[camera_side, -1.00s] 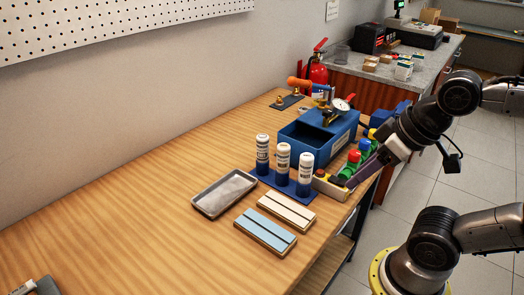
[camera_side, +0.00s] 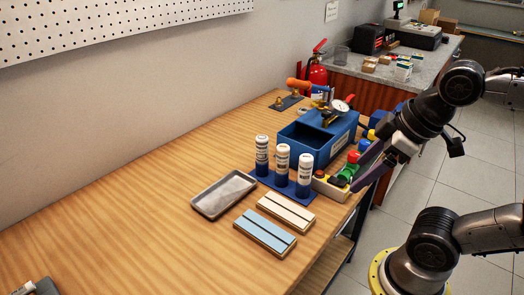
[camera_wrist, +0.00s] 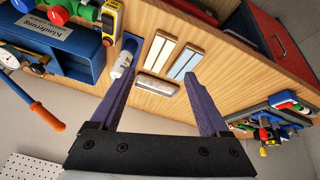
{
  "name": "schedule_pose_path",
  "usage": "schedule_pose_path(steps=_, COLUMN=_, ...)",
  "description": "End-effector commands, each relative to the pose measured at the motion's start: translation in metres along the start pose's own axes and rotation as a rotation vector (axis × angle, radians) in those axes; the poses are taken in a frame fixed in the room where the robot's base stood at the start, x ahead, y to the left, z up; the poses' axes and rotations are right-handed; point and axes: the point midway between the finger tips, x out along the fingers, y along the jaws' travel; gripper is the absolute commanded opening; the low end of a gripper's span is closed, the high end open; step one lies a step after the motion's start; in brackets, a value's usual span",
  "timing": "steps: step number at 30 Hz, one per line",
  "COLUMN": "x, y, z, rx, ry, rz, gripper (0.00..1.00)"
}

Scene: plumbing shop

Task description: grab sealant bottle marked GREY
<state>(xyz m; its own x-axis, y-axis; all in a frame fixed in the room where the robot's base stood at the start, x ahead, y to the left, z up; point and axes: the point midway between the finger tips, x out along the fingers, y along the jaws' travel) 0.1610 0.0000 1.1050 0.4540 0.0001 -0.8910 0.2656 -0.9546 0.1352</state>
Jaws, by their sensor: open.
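Three upright bottles with white tops and dark blue lower parts stand in a row on a blue mat (camera_side: 268,180) in the side view: the left bottle (camera_side: 262,150), the middle bottle (camera_side: 283,160) and the right bottle (camera_side: 305,170). Their labels are too small to read, so I cannot tell which is GREY. My gripper (camera_side: 361,181) is open, to the right of the bottles by the table's edge and apart from them. In the wrist view my gripper (camera_wrist: 160,62) is open and empty. One white bottle (camera_wrist: 121,66) shows beside the left finger there; the others are not clearly visible.
A blue bin (camera_side: 311,146) is behind the bottles. A grey tray (camera_side: 222,194) and two slotted blocks, one blue (camera_side: 265,232) and one cream (camera_side: 286,212), lie in front.

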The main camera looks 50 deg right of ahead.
Motion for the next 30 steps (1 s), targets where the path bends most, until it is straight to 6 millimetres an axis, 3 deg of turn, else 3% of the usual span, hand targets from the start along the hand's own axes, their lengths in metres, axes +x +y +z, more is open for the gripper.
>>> schedule_pose_path(steps=7, x=-0.038, y=0.026, z=-0.073, rx=-0.499, ry=-0.046, rz=-0.021, gripper=0.79)
schedule_pose_path(steps=14, x=-0.036, y=0.063, z=-0.155, rx=-0.901, ry=-0.131, rz=-0.102, gripper=0.79)
schedule_pose_path(steps=20, x=0.0, y=0.097, z=-0.213, rx=-1.133, ry=-0.19, rz=-0.199, gripper=0.79)
schedule_pose_path(steps=24, x=0.04, y=0.12, z=-0.242, rx=-1.219, ry=-0.226, rz=-0.269, gripper=0.79)
schedule_pose_path(steps=30, x=0.102, y=0.143, z=-0.258, rx=-1.204, ry=-0.273, rz=-0.34, gripper=0.79)
